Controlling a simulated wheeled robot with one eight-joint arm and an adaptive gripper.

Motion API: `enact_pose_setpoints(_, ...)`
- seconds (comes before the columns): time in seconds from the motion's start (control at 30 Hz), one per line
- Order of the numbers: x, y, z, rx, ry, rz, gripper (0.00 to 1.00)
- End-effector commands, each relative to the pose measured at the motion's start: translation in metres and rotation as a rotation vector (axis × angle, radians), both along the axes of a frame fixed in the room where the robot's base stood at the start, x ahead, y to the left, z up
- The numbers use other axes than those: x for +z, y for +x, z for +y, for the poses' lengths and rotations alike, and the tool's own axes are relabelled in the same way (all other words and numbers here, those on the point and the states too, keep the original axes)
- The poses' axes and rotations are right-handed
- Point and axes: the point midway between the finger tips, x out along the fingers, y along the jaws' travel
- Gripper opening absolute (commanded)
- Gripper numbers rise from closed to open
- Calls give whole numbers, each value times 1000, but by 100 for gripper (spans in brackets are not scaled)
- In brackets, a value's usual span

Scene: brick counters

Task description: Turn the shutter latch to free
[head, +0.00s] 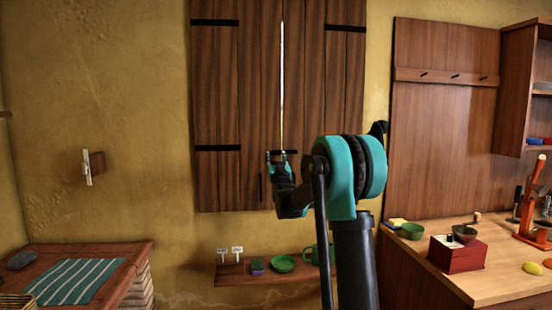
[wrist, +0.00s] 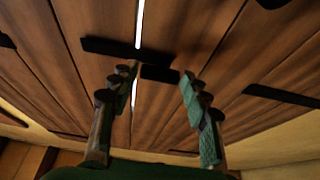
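The wooden shutter (head: 222,100) has two closed leaves with a bright slit of light between them. In the wrist view a long dark latch bar (wrist: 108,48) lies nearly level across the slit. A shorter dark block (wrist: 160,73) sits just below it on the right leaf. My gripper (head: 278,155) is at the slit in the head view, partly covering the latch. In the wrist view my gripper (wrist: 157,74) is open, with its fingers apart and the short block between the tips. I cannot tell whether a finger touches the latch.
A low shelf (head: 240,274) with a green bowl (head: 283,263) and small items hangs below the shutter. A wooden counter (head: 490,286) with a red box (head: 457,255) stands at right. A striped cloth (head: 75,281) lies on the left counter.

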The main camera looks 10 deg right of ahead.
Motion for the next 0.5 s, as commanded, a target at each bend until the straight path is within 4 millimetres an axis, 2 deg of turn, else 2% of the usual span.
enact_pose_setpoints(0.03, 0, 0, 0, 0, 0, 0, 37)
enact_pose_setpoints(0.33, 0, 0, 0, 0, 0, 0, 0)
enact_pose_setpoints(0.5, 0, 0, 0, 0, -1, 0, 0)
